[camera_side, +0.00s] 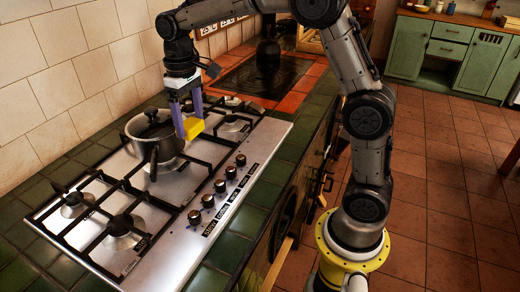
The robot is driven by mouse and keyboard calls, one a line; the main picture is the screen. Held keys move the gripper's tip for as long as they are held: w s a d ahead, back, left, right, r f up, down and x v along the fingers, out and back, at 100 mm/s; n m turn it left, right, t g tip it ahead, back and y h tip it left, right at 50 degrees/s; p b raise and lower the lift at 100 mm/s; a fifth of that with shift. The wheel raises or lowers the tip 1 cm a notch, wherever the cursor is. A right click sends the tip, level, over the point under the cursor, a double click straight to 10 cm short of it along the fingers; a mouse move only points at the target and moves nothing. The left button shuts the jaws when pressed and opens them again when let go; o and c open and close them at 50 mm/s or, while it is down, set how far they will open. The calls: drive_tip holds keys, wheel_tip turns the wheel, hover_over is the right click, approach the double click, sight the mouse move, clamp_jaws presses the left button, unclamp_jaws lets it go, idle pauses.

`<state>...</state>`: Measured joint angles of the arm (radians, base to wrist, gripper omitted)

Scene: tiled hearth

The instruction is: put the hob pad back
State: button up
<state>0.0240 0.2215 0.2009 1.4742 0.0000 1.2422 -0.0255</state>
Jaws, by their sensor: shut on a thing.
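My gripper (188,122) points down over the gas hob (212,178), at the right of the saucepan. Its two purple fingers are shut on a small yellow block (194,128), which I take to be the hob pad. The block is at the fingertips, close above the hob's black grates. I cannot tell whether it touches them. A lidded metal saucepan (142,142) with a dark handle stands upright on the grates beside the block. My fingers hide part of the block.
Several black knobs (220,186) line the hob's right edge. Nearer burners (124,228) are bare. Behind the hob are a dark plate (250,80) on orange tiles and a dark kettle (268,52). A tiled wall (60,85) bounds the left. Green tiles (285,150) beside the hob are clear.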

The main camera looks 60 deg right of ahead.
drive_tip(key=s+d, duration=1.5)
drive_tip(key=s, duration=0.5)
drive_tip(key=w+d+f, duration=0.2)
drive_tip(key=w+f, duration=0.2)
drive_tip(key=f, duration=0.1)
drive_tip(key=w+d+f, duration=0.3)
drive_tip(key=f, duration=0.1)
drive_tip(key=w+d+f, duration=0.2)
drive_tip(key=w+f, duration=0.2)
drive_tip(key=f, duration=0.1)
drive_tip(key=shift+w+d+f, duration=0.3)
drive_tip(key=shift+f, duration=0.05)
drive_tip(key=shift+w+f, duration=0.15)
drive_tip(key=shift+f, duration=0.05)
drive_tip(key=shift+w+d+f, duration=0.1)
drive_tip(key=shift+d+f, duration=0.05)
drive_tip(key=shift+f, duration=1.45)
drive_tip(key=shift+f, duration=0.2)
